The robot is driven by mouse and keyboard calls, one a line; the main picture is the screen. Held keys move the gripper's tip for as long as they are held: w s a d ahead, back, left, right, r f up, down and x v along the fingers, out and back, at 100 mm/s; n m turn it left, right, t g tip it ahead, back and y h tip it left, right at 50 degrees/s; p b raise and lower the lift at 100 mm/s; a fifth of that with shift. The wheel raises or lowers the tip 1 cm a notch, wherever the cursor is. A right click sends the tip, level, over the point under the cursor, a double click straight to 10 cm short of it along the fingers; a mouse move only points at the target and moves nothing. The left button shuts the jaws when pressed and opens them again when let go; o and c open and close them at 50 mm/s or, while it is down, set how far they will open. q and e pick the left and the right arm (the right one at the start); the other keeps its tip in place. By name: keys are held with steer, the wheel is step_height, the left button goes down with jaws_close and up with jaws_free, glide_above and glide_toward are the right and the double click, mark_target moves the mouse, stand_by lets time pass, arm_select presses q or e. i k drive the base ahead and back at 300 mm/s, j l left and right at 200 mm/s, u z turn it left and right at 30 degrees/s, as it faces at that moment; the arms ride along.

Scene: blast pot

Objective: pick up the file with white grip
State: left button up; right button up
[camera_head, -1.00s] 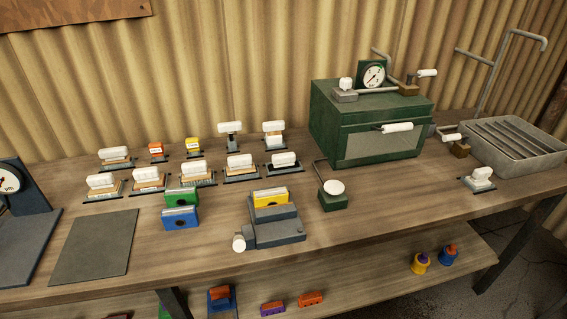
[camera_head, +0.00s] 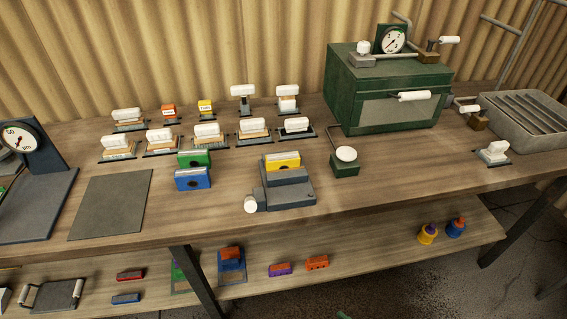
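Several white-gripped tools stand in two rows on dark bases at the left middle of the wooden bench. Front-row ones include white-gripped tools at the left end (camera_head: 118,144), in the middle (camera_head: 207,131) and at the right end (camera_head: 297,126). Back-row ones include a white-gripped tool at the left (camera_head: 127,116), a taller one (camera_head: 241,93) and one at the right (camera_head: 288,93). Another white-gripped tool (camera_head: 495,150) stands alone at the right. I cannot tell which is the file. Neither of my grippers is in view.
A green cabinet (camera_head: 345,85) with a gauge stands at the back right, beside a grey slotted tray (camera_head: 520,125). A dark clamp block (camera_head: 290,192), a blue box (camera_head: 192,180) and a green box (camera_head: 190,159) sit mid-bench. The front right bench top is clear. A lower shelf (camera_head: 370,250) holds small items.

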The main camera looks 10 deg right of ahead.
mark_target(296, 126)
steer(key=i+l, duration=0.35)
steer(key=l, duration=0.15)
steer(key=i+l, duration=0.4)
steer(key=l, duration=0.1)
